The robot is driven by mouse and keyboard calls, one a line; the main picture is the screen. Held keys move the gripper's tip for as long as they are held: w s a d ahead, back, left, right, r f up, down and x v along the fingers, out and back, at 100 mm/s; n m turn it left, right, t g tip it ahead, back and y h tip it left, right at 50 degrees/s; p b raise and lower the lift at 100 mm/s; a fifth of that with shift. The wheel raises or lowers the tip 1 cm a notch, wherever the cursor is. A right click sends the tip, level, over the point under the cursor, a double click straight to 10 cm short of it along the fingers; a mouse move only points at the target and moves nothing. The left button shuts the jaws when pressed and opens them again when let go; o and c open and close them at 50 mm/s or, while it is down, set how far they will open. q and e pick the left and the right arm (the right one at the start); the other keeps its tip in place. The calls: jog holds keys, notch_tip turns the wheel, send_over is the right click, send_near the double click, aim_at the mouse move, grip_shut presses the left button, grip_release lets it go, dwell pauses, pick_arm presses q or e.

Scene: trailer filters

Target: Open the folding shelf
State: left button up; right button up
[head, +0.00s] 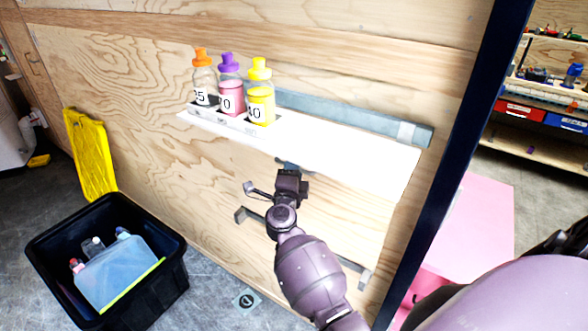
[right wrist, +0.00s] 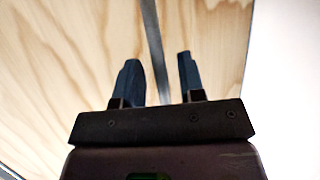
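The folding shelf's white board (head: 345,152) extends from the plywood wall, below a grey wall rail (head: 350,115). Grey metal support parts (head: 247,215) show below it against the wall. My right gripper (head: 289,164) is under the board, near its underside, which partly hides the fingertips. In the right wrist view its two dark fingers (right wrist: 158,75) are apart, with a thin grey metal strut (right wrist: 152,35) running between them. I cannot tell whether they touch it. A white surface (right wrist: 285,80) fills the right side there. My left gripper is not in view.
A white rack (head: 222,123) holding orange-, purple- and yellow-capped bottles (head: 231,97) stands at the board's left end. A black crate (head: 165,290) with containers is on the floor at left, its yellow lid (head: 90,155) against the wall. A dark post (head: 455,140) bounds the right side.

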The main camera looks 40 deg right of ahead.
jog(key=shift+w+d+r, duration=0.1)
jog(key=shift+w+d, duration=0.2)
jog(key=shift+w, duration=0.05)
jog(key=c, duration=0.7)
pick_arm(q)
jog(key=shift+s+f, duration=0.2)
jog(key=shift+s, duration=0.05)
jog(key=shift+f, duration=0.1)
